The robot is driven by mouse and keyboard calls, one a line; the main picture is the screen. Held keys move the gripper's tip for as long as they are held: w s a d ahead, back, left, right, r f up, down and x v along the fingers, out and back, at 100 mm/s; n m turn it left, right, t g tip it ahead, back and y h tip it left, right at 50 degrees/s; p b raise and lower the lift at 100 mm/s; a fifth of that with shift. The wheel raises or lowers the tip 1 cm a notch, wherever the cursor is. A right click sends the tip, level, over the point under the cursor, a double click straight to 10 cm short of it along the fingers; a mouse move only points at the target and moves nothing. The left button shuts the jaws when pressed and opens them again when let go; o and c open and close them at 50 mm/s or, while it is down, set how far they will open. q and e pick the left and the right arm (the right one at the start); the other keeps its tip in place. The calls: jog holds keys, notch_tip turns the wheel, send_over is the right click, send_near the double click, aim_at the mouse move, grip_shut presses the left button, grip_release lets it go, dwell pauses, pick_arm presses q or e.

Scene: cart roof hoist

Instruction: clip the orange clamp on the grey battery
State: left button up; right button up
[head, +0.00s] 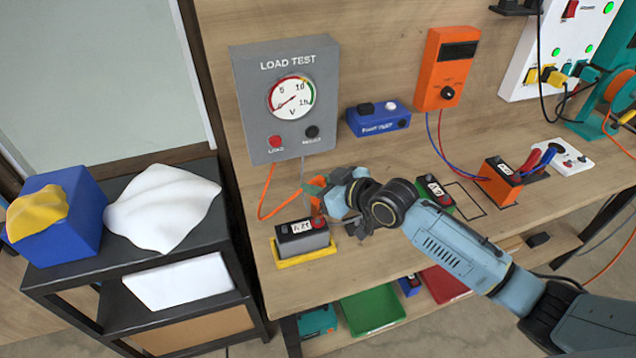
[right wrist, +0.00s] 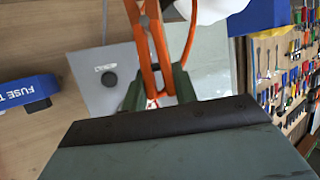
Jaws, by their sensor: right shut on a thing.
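The grey battery (head: 305,243) with a black top stands on a yellow tray (head: 287,263) at the bench's front left. The orange clamp (head: 317,203) is just above the battery's right rear, near its red terminal; I cannot tell whether it touches. My right gripper (head: 324,190) is shut on the clamp. In the right wrist view the orange clamp (right wrist: 150,45) stands between the green fingertips (right wrist: 158,92). An orange cable (head: 266,200) and a grey one hang from the load test box (head: 288,110) behind. My left gripper is not in view.
A green battery (head: 432,190) and an orange battery (head: 500,182) stand further right. A blue fuse tester (head: 378,118) and an orange meter (head: 447,70) are at the back panel. A black rack (head: 60,278) with a blue box (head: 75,228) and white cloth (head: 165,205) stands left.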

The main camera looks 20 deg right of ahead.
jog(key=shift+r, duration=0.1)
jog(key=shift+f+b, duration=0.9)
jog(key=shift+f, duration=0.85)
jog(key=o, duration=1.1)
jog(key=v, duration=1.3)
jog(key=shift+s+r, duration=0.15)
jog(key=shift+s, duration=0.05)
